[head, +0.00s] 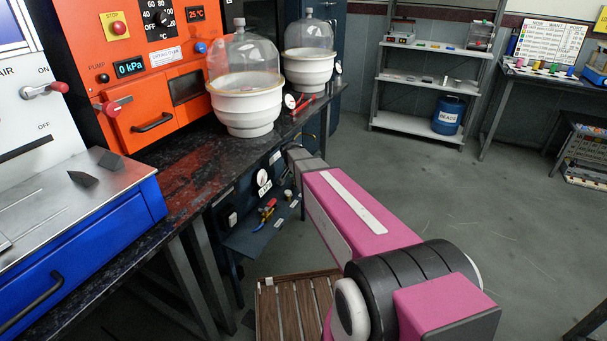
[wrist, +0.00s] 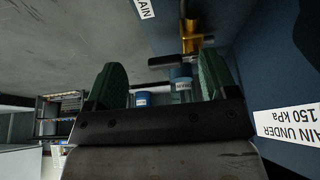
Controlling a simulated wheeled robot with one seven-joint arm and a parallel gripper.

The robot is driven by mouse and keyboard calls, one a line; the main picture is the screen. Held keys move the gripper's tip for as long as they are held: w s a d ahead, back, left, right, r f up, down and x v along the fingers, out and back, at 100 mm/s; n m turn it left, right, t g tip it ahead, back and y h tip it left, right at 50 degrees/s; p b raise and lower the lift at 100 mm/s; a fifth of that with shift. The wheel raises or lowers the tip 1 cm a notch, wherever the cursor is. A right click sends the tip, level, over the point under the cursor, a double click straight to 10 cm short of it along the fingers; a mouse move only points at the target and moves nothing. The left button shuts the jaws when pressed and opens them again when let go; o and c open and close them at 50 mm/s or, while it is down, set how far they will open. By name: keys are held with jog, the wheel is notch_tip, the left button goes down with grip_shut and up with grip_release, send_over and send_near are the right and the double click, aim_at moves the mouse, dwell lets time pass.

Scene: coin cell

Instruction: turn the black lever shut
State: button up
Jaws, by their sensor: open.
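The black lever (wrist: 174,60) shows in the wrist view as a dark bar beside a brass valve body (wrist: 191,38). It lies crosswise in the picture, in the gap between my fingers. My gripper (wrist: 160,68) is open, with its two green fingers apart and nothing held between them. I cannot tell whether a finger touches the lever. A clear part with a blue band (wrist: 181,73) sits just below the lever, near the right finger. In the head view my gripper is hidden, and I cannot make out the black lever there.
A dark blue panel with a "150 kPa" label (wrist: 287,122) is close on the right in the wrist view. In the head view, a gauge (head: 262,177) and a red-handled fitting (head: 267,210) sit under the dark bench (head: 190,160). Open floor (head: 500,220) lies to the right.

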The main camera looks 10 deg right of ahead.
jog(key=s+a, duration=0.1)
jog(key=s, duration=0.1)
jog(key=s+a, duration=0.3)
jog(key=s, duration=0.1)
jog(key=shift+s+a, duration=0.1)
jog(key=shift+a, duration=0.25)
jog(key=shift+s, duration=0.1)
jog(key=s+d+n+g+y, duration=0.1)
jog(key=s+d+n, duration=0.2)
jog(key=s, duration=0.7)
jog(key=s+d+r+n+g+y, duration=0.1)
jog(key=s+d+n, duration=0.3)
jog(key=s, duration=0.6)
jog(key=shift+d+r+g+y, duration=0.15)
jog(key=shift+d+g+y, duration=0.15)
jog(key=shift+d+g, duration=0.35)
